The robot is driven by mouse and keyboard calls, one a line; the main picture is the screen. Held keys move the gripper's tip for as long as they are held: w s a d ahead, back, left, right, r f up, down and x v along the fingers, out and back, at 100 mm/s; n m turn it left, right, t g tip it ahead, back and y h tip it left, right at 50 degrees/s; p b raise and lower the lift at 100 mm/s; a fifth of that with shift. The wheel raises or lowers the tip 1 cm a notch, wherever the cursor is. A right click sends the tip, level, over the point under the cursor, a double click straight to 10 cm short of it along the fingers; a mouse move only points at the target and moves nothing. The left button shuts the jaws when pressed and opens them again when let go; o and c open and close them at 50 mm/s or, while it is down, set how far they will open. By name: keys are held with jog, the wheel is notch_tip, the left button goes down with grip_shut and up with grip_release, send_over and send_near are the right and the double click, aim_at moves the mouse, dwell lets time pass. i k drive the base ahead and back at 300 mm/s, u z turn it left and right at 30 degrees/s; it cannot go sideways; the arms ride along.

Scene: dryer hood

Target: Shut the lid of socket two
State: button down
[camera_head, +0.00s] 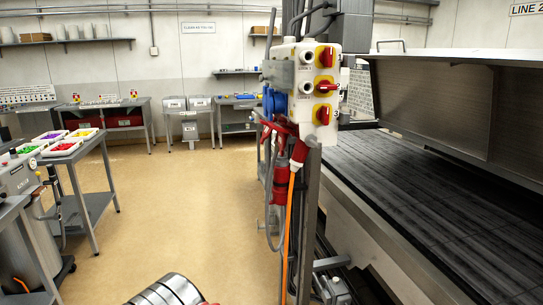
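A white socket box (300,85) stands on a metal post left of the conveyor. Its front has several red rotary switches on yellow plates, with small numbers beside them. Blue socket covers (274,102) are on its left side, seen edge-on. Red socket parts (280,127) sit below the box. I cannot tell which socket is number two, or whether its lid is open. A ribbed metal part, likely of my arm, shows at the bottom edge. My gripper's fingers are not in view.
A red plug (298,153) with an orange cable (287,225) hangs under the box, beside a grey cable loop. The dark conveyor (430,190) with its steel hood (440,100) fills the right. A bench with coloured trays (63,148) stands left. The tan floor between is clear.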

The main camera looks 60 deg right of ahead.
aim_at(282, 139)
jog(key=u, duration=0.05)
jog(key=i, duration=1)
jog(key=z, duration=0.05)
